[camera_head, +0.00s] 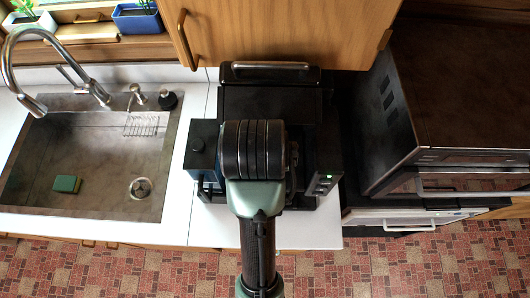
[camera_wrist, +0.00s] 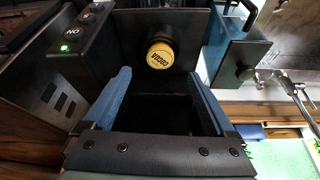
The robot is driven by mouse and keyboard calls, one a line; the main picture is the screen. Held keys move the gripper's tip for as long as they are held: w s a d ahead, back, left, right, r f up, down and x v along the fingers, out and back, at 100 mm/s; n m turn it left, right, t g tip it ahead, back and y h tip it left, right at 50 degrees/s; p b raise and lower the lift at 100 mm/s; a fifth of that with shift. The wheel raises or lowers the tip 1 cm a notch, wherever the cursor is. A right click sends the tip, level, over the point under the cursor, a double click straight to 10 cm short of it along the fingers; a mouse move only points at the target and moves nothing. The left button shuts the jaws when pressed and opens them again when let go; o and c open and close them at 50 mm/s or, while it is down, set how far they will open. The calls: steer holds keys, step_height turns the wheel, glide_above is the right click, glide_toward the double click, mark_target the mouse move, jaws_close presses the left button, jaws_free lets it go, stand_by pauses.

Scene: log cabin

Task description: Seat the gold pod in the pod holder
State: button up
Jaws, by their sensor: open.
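The gold pod (camera_wrist: 160,57) is a small round piece with dark lettering on its face, in the wrist view at upper middle, against the dark front of the coffee machine (camera_wrist: 130,22). A dark round part shows just above and behind the pod; I cannot tell whether this is the pod holder or whether the pod sits in it. My gripper (camera_wrist: 158,82) is open, its two blue fingers apart, with the pod visible between and beyond their tips. In the head view the machine (camera_head: 270,100) stands on the counter, and my wrist hides its middle, the pod and my fingers.
A button panel with a green light (camera_wrist: 75,40) is left in the wrist view; a dark box with a knob (camera_wrist: 242,65) is right. In the head view a sink (camera_head: 95,165) lies left, a cabinet door (camera_head: 290,30) overhangs behind, and a dark oven-like appliance (camera_head: 460,90) stands right.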

steer(key=p+v, duration=0.2)
steer(key=v, duration=0.1)
steer(key=shift+r, duration=0.35)
stand_by(0.5)
